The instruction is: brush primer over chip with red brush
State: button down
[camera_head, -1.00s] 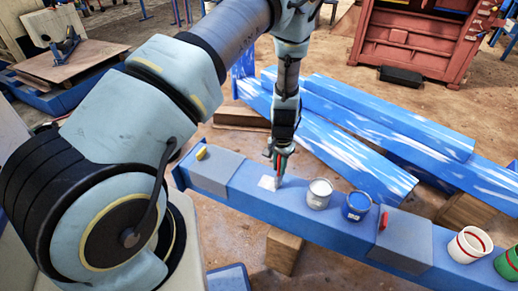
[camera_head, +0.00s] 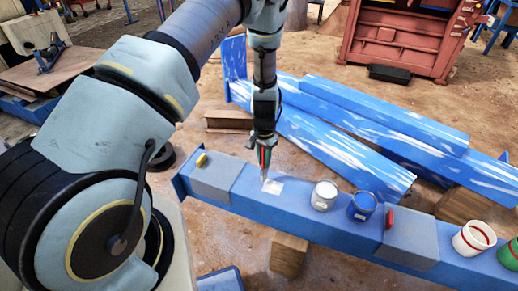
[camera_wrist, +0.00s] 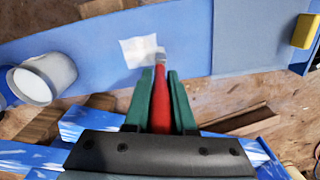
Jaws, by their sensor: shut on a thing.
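My gripper (camera_head: 264,153) is shut on the red brush (camera_wrist: 161,100), its green fingers on either side of the handle. The brush points down at the blue beam, its tip at the left edge of a white patch (camera_head: 273,187) in the head view. In the wrist view the same patch (camera_wrist: 140,50) lies just left of the tip, with a paler part reaching toward it. I cannot tell whether the bristles touch the surface. A white-filled pot (camera_head: 324,195) stands on the beam right of the patch; it also shows in the wrist view (camera_wrist: 45,75).
The blue beam (camera_head: 300,228) carries a blue pot (camera_head: 362,206), a small red object (camera_head: 390,218), a yellow object (camera_head: 201,160), a red-banded white pot (camera_head: 473,239) and a green pot (camera_head: 509,255). Streaked blue beams (camera_head: 345,150) lie behind. A red bin (camera_head: 405,40) stands farther back.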

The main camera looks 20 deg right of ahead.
aim_at(263, 168)
notch_tip(263, 168, up, 6)
jog(key=p, duration=0.3)
jog(key=shift+a, duration=0.1)
dwell(0.4)
